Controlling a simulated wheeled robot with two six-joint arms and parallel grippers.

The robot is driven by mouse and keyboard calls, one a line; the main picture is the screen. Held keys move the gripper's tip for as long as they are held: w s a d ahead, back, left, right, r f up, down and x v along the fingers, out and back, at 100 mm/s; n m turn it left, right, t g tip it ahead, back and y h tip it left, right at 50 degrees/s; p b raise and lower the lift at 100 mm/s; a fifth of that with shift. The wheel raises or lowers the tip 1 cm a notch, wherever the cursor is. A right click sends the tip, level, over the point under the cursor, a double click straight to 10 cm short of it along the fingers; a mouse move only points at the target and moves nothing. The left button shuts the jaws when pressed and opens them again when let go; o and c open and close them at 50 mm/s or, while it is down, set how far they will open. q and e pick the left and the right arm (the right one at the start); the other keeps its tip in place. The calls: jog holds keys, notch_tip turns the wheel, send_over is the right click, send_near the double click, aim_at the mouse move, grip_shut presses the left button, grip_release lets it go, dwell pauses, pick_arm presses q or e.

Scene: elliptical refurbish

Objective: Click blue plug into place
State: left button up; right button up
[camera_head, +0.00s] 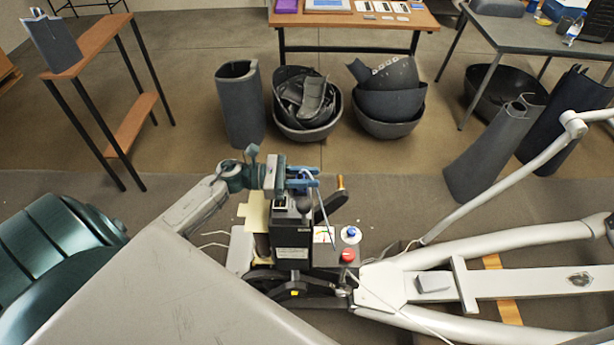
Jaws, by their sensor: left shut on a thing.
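My left gripper (283,180) comes in from the left and is shut on the blue plug (304,178). The plug is above the black box-like unit (291,236) of the elliptical machine. A light cable (331,232) hangs from the plug's side. At this size I cannot tell whether the plug touches a socket, and the gripper partly hides it. My right gripper is not in view.
The white elliptical frame (540,284) fills the lower right. A red knob (347,255) and a blue-topped round part (351,233) are beside the unit. Black bins of parts (307,132) stand behind on the floor. A wooden-topped table (350,18) is farther back.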

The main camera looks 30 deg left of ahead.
pick_arm(q)
jog(key=o, duration=1.1)
jog(key=shift+f, duration=0.1)
jog(key=shift+c, duration=0.2)
jog(key=shift+s+a+f, duration=0.1)
jog(key=shift+s+a, duration=0.05)
jog(key=shift+a, duration=0.1)
jog(key=b+v, duration=0.3)
jog(key=v, duration=0.5)
jog(key=shift+s+a+b, duration=0.15)
jog(key=shift+s+b, duration=0.05)
jog(key=shift+b, duration=0.1)
jog(key=shift+v, duration=0.9)
